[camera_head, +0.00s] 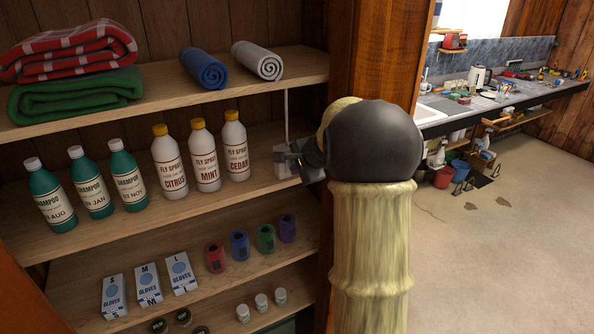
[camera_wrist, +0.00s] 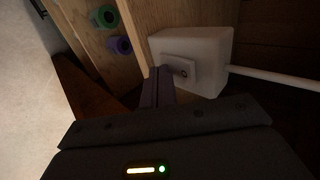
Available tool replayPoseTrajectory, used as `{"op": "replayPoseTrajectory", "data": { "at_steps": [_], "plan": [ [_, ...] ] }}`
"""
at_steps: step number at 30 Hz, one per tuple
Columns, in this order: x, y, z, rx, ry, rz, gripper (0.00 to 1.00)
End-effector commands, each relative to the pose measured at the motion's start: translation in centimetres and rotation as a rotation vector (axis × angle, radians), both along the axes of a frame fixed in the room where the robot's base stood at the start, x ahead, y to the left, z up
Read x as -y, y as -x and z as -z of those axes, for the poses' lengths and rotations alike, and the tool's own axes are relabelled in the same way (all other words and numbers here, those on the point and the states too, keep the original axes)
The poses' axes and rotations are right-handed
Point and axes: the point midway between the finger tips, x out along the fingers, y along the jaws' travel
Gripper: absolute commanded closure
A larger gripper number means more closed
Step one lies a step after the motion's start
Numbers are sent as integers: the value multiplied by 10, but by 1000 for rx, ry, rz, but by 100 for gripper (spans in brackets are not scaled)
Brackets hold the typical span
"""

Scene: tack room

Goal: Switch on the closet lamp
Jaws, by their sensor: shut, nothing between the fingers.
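A white switch box (camera_head: 281,166) is fixed at the right end of the closet's middle shelf, with a thin white conduit (camera_head: 287,112) rising from it. In the wrist view the box (camera_wrist: 212,45) carries a raised plate (camera_wrist: 191,73) with a small dark-edged switch part (camera_wrist: 183,72). My gripper (camera_head: 298,158) is at the box and partly covers it. In the wrist view my gripper's fingers (camera_wrist: 161,74) are shut and empty, their tips at the left edge of the plate; I cannot tell whether they touch it. The lamp itself is not in view.
Fly spray bottles (camera_head: 236,148) and shampoo bottles (camera_head: 127,178) stand left of the box. Folded blankets (camera_head: 75,95) and rolled towels (camera_head: 257,62) lie above. Coloured rolls (camera_head: 264,239) and glove boxes (camera_head: 148,285) are below. The closet's wooden side post (camera_head: 360,50) is close to my arm.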

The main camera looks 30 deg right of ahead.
Motion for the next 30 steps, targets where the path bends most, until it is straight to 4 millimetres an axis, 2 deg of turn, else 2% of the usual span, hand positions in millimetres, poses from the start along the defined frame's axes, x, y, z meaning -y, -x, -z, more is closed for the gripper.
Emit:
{"op": "replayPoseTrajectory", "data": {
  "at_steps": [9,21,30],
  "plan": [
    [0,0,-14,1,0,0,100],
    [0,0,-14,3,0,0,100],
    [-4,22,-6,2,1,-9,100]
  ]
}}
